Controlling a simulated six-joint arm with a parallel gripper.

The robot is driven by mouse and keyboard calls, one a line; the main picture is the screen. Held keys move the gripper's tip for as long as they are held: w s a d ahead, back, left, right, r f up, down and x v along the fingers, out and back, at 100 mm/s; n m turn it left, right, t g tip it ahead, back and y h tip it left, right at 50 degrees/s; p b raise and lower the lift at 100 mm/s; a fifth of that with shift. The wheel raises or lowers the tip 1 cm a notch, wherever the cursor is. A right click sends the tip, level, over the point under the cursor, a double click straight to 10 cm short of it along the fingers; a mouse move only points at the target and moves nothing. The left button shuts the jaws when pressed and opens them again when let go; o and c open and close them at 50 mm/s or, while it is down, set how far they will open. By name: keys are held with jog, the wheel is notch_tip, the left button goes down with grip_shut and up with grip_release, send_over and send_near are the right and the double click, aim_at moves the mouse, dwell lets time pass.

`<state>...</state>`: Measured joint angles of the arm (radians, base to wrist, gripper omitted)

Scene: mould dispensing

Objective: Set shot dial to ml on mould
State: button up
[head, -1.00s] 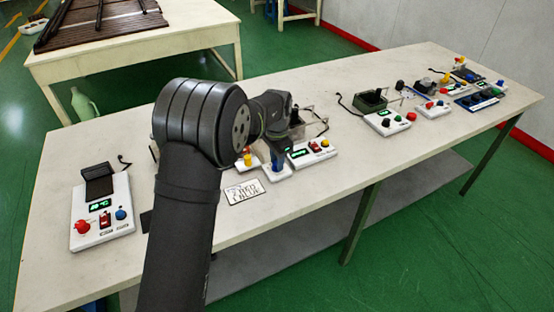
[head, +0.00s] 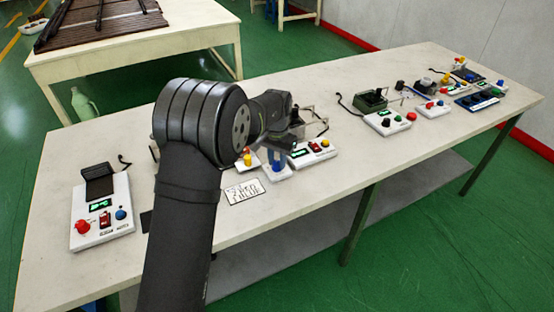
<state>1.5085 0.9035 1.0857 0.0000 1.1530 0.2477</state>
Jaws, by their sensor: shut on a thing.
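My gripper (head: 277,154) is over the small white box (head: 276,177) near the middle of the table, pointing down. It is shut on the blue dial (head: 277,167) on top of that box. The dial's markings and pointer are too small to read, and my arm and wrist cover part of the equipment behind it. A white panel (head: 318,155) with a green display, a red switch and yellow and red knobs stands just right of the box. I cannot tell which of these is labelled for the mould.
A white device (head: 101,215) with red and blue knobs stands at the left. More control boxes (head: 388,122) stand to the right. The table's front right stretch (head: 350,170) is clear.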

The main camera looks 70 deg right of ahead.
aim_at(277, 162)
jog(key=shift+n, duration=0.9)
jog(key=o, duration=1)
notch_tip(277, 162, up, 18)
jog(key=shift+f, duration=0.25)
notch_tip(277, 162, down, 18)
jog(key=shift+r, duration=0.2)
jog(key=shift+r, duration=0.1)
